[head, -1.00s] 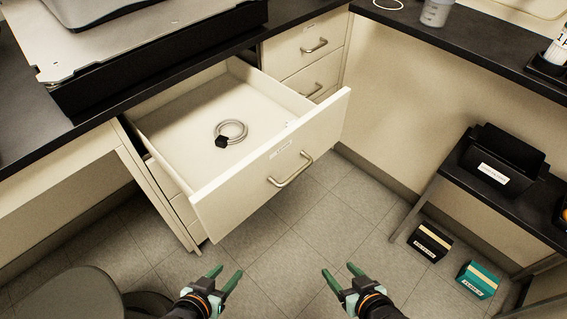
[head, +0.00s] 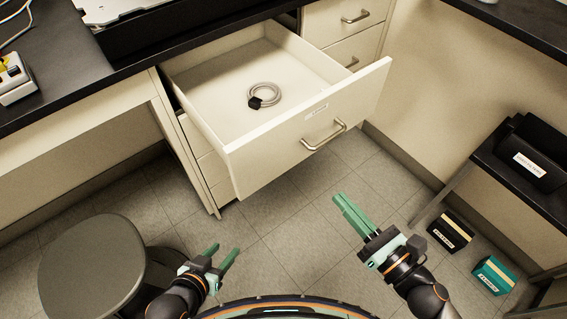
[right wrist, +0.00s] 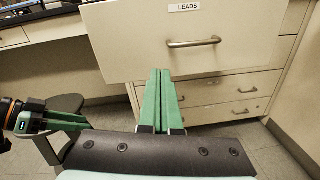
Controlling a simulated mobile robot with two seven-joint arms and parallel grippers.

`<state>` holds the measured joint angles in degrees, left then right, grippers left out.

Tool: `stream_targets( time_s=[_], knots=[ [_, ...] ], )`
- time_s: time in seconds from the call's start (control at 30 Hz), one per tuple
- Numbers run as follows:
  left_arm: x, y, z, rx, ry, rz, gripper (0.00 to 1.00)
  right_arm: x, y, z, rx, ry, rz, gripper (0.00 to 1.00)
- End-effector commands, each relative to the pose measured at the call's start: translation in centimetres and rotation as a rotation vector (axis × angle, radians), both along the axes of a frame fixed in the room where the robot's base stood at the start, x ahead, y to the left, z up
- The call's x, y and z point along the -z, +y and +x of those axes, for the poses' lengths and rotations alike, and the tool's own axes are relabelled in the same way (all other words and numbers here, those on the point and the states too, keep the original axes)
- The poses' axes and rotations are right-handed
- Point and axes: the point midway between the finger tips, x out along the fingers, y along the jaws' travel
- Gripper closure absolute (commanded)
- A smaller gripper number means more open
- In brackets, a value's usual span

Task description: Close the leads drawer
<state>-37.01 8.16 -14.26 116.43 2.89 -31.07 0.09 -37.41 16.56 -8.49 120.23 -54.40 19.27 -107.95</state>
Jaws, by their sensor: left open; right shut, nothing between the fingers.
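The leads drawer (head: 300,125) is pulled well out from under the dark bench in the head view. A coiled grey cable with a black plug (head: 264,95) lies inside it. Its front carries a bar handle (head: 325,136); the right wrist view shows the front labelled LEADS (right wrist: 184,8) with its handle (right wrist: 194,43). My right gripper (head: 340,202) is shut and empty, below and in front of the drawer front, apart from it in the head view. My left gripper (head: 223,254) is open and empty, low in front of the drawer, to the left.
A grey stool (head: 92,265) stands at the lower left. At the right, a dark side table (head: 510,180) bears a black bin (head: 530,150), with a black box (head: 450,230) and a teal box (head: 493,275) on the floor. Floor before the drawer is clear.

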Motion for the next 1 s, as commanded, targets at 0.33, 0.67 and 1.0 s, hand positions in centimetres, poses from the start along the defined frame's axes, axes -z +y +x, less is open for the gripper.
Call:
stream_targets(
  time_s=[0.33, 0.67, 1.0],
  knots=[
    [-0.6, 0.0, 0.2, -0.001, -0.006, 0.000, 0.50, -0.3, 1.5, 0.4, -0.062, -0.119, -0.164, 1.00],
    [-1.2, 0.0, 0.3, 0.002, 0.001, 0.002, 0.50, -0.4, 4.8, 4.9, -0.061, -0.117, -0.161, 1.00],
    [-2.4, -0.2, 0.8, 0.003, -0.016, -0.003, 0.50, -0.3, 8.0, 9.4, -0.060, -0.116, -0.161, 1.00]
  ],
)
